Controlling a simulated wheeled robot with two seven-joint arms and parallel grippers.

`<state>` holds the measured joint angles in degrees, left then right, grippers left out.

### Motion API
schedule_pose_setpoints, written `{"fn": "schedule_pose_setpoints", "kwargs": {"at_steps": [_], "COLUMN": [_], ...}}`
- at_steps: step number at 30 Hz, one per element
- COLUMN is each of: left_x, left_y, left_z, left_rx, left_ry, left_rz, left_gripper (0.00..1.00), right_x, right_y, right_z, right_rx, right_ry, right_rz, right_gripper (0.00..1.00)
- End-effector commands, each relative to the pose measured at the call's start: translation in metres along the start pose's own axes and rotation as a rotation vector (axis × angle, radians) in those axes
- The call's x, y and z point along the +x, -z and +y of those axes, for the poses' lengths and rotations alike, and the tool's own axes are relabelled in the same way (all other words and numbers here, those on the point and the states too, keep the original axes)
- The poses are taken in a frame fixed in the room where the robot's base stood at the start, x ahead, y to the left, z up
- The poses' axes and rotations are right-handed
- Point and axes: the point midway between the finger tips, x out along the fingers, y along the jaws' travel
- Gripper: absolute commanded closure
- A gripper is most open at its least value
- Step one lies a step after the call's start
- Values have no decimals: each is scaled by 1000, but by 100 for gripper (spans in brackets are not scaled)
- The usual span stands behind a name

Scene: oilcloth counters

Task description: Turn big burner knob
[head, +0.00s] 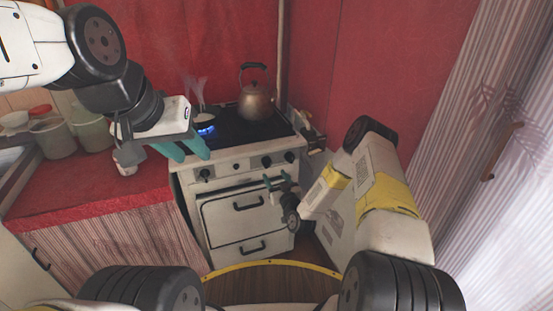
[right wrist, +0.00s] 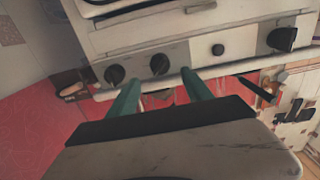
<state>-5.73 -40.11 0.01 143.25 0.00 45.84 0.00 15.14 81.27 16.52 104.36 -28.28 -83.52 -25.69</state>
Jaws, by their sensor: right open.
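The stove (head: 222,215) has black knobs on its white front panel: one at the left (head: 204,174), and a pair at the right, an inner knob (head: 266,161) and an outer knob (head: 289,156). Which one is the big burner knob I cannot tell. My right gripper (head: 277,180) is open and empty, just below the right pair. In the upside-down right wrist view its teal fingers (right wrist: 158,78) point at the panel, and the inner knob (right wrist: 159,64) shows between and just beyond the fingertips. My left gripper (head: 190,150) is over the stove's left front edge; its opening is unclear.
A blue flame (head: 206,130) burns under a steaming pan (head: 203,116), close to my left gripper. A kettle (head: 255,100) stands at the back of the stovetop. Jars (head: 55,138) stand on the red counter (head: 90,185). A striped curtain hangs at the right.

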Motion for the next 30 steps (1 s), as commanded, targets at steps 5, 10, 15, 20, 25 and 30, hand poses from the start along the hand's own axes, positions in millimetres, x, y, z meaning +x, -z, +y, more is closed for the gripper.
{"fn": "schedule_pose_setpoints", "kwargs": {"at_steps": [5, 10, 15, 20, 25, 30], "left_x": [0, 0, 0, 0, 0, 0], "left_y": [0, 0, 0, 0, 0, 0], "left_z": [0, 0, 0, 0, 0, 0], "left_rx": [0, 0, 0, 0, 0, 0], "left_ry": [0, 0, 0, 0, 0, 0], "left_rz": [0, 0, 0, 0, 0, 0], "left_gripper": [64, 64, 64, 64, 64, 64], "right_x": [15, 44, 66, 76, 77, 77], "right_y": [-1, -1, 0, -1, -1, -1], "right_z": [0, -1, 0, 0, 0, 0], "right_rx": [2, 2, 1, 3, 3, 3], "right_ry": [-3, -2, -2, -2, -2, -2], "right_rz": [7, 7, 6, 4, 3, 3], "right_gripper": [42, 42, 42, 42, 42, 59]}}
